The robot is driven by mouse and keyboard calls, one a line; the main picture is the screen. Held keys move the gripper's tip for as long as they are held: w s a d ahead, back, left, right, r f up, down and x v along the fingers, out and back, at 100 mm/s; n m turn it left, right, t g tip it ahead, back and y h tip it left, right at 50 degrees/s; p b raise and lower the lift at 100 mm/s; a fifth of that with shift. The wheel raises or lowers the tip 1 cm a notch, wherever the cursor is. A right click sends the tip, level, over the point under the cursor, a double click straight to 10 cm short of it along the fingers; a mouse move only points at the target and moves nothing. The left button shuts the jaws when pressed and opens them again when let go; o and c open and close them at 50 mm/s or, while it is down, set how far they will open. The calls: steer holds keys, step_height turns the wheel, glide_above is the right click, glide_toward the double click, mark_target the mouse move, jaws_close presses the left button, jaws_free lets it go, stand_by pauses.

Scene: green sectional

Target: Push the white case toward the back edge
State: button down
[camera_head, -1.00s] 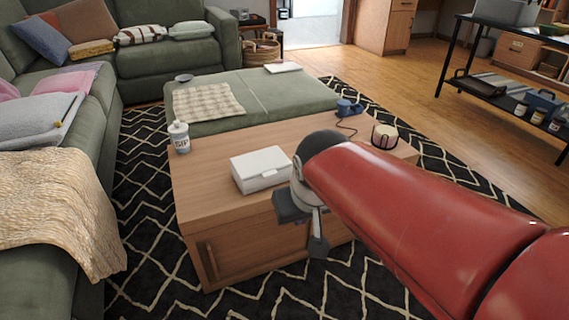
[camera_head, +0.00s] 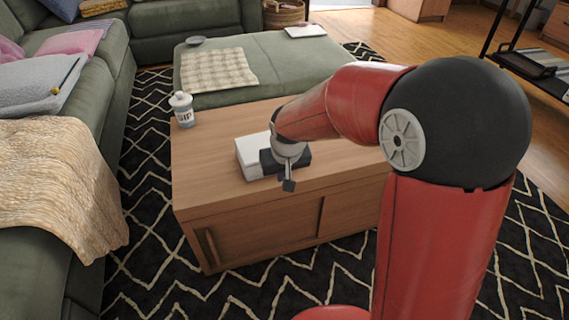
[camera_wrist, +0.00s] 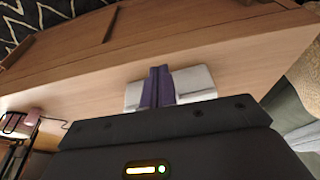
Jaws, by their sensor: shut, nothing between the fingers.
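The white case (camera_head: 249,157) lies on the wooden coffee table (camera_head: 207,161), near its front edge and left of the middle. My gripper (camera_head: 289,185) is at the case's front right side and hides part of it in the head view. In the wrist view my gripper's two dark purple fingers (camera_wrist: 157,86) are shut together and empty. They cover the middle of the white case (camera_wrist: 196,82), which shows on both sides of them. I cannot tell whether the fingers touch it.
A lidded white cup (camera_head: 182,111) stands at the table's back left corner. A green ottoman (camera_head: 290,68) with a checked cloth (camera_head: 215,70) adjoins the table's back edge. The tabletop behind the case is clear. My arm hides the table's right part.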

steer(key=w, duration=0.1)
steer(key=w+a+f, duration=0.1)
steer(key=w, duration=0.1)
steer(key=w+f, duration=0.1)
steer(key=shift+w+a, duration=0.15)
steer(key=shift+w, duration=0.1)
